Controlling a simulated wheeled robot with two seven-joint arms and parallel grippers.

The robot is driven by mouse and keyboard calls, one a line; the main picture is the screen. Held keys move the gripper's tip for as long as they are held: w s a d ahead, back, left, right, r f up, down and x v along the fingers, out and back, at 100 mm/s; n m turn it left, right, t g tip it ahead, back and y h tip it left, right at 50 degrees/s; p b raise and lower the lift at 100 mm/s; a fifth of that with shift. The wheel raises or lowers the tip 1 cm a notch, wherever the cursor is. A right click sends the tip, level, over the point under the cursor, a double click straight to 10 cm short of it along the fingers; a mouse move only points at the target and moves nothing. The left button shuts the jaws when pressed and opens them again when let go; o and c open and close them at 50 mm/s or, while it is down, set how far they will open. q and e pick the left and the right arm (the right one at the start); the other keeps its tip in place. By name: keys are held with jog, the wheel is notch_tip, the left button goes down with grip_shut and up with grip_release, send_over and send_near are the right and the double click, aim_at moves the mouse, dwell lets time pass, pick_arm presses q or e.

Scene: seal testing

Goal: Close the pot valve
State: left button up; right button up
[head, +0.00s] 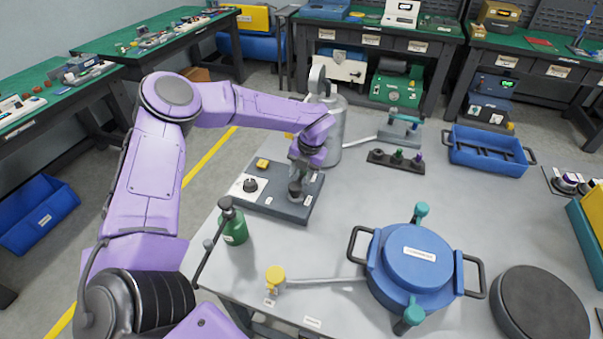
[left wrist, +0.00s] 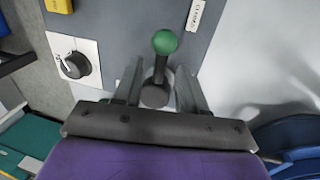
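My left gripper (head: 297,180) points down over a grey control box (head: 262,203) on the table. In the left wrist view its two fingers (left wrist: 160,88) are apart, one on each side of a lever with a green ball knob (left wrist: 165,42) and a grey base. I see gaps between the fingers and the lever. A blue pot (head: 413,264) with teal clamp handles stands to the right. A pipe runs left from it to a yellow valve knob (head: 275,274) near the table's front edge, clear of the gripper. My right gripper is not in view.
A green bottle (head: 235,228) stands left of the yellow knob. A grey cylinder (head: 330,135) stands behind the control box. A black round plate (head: 541,303) lies right of the pot, and a blue tray (head: 488,150) is at the back.

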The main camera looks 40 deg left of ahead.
pick_arm(q)
notch_tip(320, 180, up, 10)
jog(key=d+b, duration=0.2)
jog(key=shift+w+r, duration=0.15)
jog(key=shift+w, duration=0.1)
dwell(0.4)
